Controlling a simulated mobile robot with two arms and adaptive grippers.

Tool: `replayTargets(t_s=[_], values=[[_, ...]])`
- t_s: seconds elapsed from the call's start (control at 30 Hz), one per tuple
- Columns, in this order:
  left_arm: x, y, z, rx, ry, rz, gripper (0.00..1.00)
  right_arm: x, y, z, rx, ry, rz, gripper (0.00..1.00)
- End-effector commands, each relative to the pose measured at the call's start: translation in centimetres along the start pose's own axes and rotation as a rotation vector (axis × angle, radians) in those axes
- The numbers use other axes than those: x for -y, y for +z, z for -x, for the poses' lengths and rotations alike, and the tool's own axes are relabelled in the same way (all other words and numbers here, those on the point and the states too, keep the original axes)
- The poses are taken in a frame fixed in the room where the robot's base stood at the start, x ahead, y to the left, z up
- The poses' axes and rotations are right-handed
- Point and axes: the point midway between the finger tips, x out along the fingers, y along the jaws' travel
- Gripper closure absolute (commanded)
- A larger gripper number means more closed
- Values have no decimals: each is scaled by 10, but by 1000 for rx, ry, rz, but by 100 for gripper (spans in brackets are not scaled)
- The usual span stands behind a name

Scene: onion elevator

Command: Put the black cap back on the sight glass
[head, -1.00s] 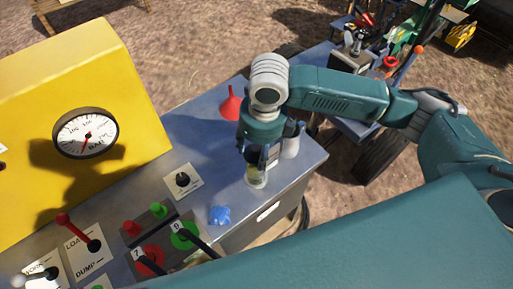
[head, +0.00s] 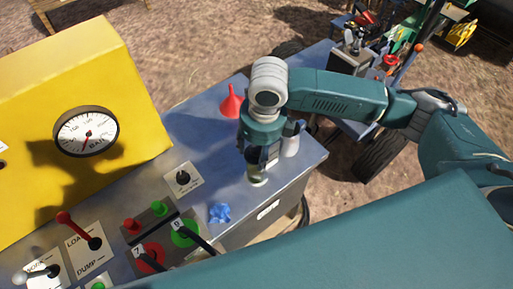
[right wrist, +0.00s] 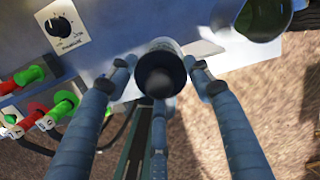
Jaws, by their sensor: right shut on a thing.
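The black cap (right wrist: 160,73) shows as a dark round thing between my right gripper's fingertips in the right wrist view. My right gripper (right wrist: 160,80) is shut on it, with fingers at its left, right and near side. A pale rim shows just behind the cap. In the head view my right gripper (head: 260,160) points down over the short yellowish sight glass (head: 257,181) near the bench's front right edge. The gripper hides the top of the glass, so I cannot tell whether cap and glass touch. My left gripper is not in view.
A red funnel (head: 231,101) stands behind the gripper and a pale bottle (head: 291,146) close to its right. A blue crumpled thing (head: 219,213), a dial (head: 183,178) and red and green buttons lie to the left. A yellow gauge box (head: 85,110) stands farther left.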

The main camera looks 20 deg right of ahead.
Motion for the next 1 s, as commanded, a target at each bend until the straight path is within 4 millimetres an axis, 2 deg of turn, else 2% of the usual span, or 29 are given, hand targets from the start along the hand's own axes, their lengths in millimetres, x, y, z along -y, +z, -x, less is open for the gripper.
replayTargets(t_s=[1.0], values=[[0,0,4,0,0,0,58,0,-1,-6,0,0,0,75]])
